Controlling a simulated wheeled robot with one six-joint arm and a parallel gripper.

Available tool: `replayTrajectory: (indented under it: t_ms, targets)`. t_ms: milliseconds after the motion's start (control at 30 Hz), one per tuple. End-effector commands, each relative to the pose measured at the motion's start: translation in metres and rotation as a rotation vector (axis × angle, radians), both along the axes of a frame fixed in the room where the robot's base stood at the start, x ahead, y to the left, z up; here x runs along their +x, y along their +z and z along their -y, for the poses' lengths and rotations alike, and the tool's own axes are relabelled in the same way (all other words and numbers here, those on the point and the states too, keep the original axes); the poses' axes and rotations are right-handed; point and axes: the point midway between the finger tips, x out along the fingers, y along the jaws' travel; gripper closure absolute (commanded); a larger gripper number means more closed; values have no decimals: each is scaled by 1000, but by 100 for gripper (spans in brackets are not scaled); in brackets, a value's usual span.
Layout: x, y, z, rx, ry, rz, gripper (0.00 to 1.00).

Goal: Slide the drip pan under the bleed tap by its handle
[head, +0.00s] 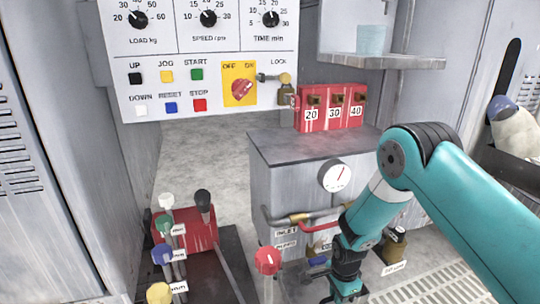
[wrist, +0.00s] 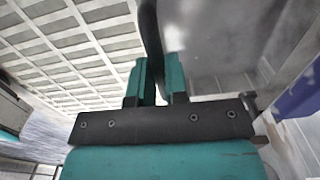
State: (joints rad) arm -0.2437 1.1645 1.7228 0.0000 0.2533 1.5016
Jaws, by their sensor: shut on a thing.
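My gripper (wrist: 160,82) shows in the wrist view with its two teal fingers close together on a dark, narrow bar (wrist: 150,30). The bar looks like the drip pan's handle. I cannot make out the pan itself clearly. In the head view my arm reaches down in front of the grey cabinet, and the fingertips are hidden at the bottom edge. A red-knobbed tap or lever (head: 268,262) stands left of my arm, near the INLET label. I cannot tell whether it is the bleed tap.
Coloured levers (head: 163,253) stand at lower left. A brass weight (head: 395,245) is right of my wrist. Floor grating (wrist: 60,45) lies at left in the wrist view.

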Motion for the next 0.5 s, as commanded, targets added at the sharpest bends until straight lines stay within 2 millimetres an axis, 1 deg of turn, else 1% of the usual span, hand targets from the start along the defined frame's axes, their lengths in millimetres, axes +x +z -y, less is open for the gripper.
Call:
replayTrajectory:
  t_ms: [100,300,333,367,400,433,500]
  targets:
    - [3,0,-1,0,0,0,100]
    - [3,0,-2,0,0,0,100]
    - [3,0,-1,0,0,0,79]
    - [3,0,-1,0,0,0,72]
    - [3,0,-1,0,0,0,63]
    - [3,0,-1,0,0,0,56]
    - [3,0,-1,0,0,0,56]
